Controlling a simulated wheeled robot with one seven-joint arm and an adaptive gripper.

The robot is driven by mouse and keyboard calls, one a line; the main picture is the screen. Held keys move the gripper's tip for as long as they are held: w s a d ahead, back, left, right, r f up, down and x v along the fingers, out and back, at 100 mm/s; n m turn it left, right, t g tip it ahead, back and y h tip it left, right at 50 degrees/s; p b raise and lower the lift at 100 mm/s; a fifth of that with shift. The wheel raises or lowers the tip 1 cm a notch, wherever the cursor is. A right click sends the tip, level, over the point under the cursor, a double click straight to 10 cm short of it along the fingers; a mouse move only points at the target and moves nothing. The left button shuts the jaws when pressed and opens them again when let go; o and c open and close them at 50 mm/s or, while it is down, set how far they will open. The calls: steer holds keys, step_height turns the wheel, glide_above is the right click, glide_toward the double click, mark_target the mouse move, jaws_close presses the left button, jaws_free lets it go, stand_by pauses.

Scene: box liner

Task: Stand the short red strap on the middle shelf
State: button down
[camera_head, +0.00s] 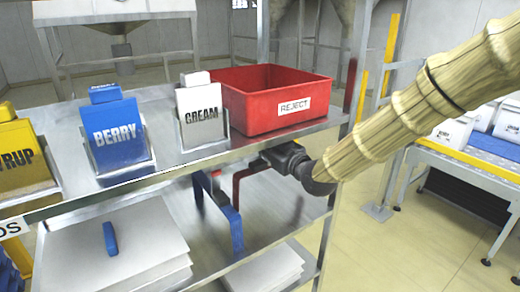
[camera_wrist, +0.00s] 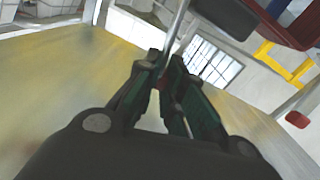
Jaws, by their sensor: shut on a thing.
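In the head view my gripper (camera_head: 268,161) reaches in from the right, just below the top shelf's front edge. It is shut on the short red strap (camera_head: 237,186), which hangs bent down to the left of the fingers, above or at the middle shelf (camera_head: 285,205). I cannot tell whether the strap's lower end touches the shelf. A blue strap (camera_head: 236,222) stands as an arch on the middle shelf in front of it and partly covers that area. In the wrist view my gripper (camera_wrist: 168,78) shows a little red between the dark fingers.
The top shelf (camera_head: 340,112) holds a red REJECT bin (camera_head: 247,101) and CREAM (camera_head: 203,112), BERRY (camera_head: 118,135) and SYRUP holders. White stacks (camera_head: 110,255) with a small blue piece (camera_head: 110,237) lie front left. A white stack (camera_head: 265,272) sits lower. A conveyor (camera_head: 470,165) stands right.

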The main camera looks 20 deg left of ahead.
mark_target(261, 160)
steer(key=shift+a+r, duration=0.1)
steer(key=shift+a, duration=0.2)
steer(key=f, duration=0.2)
steer(key=w+f, duration=0.1)
steer(key=shift+a+f+b, duration=0.2)
steer(key=shift+a+b, duration=0.15)
steer(key=shift+s+d+f, duration=0.1)
steer(key=shift+f, duration=0.1)
steer(key=shift+s+r, duration=0.1)
steer(key=shift+f, duration=0.2)
steer(key=c, duration=1.6)
jaws_free()
steer(key=shift+o, duration=0.3)
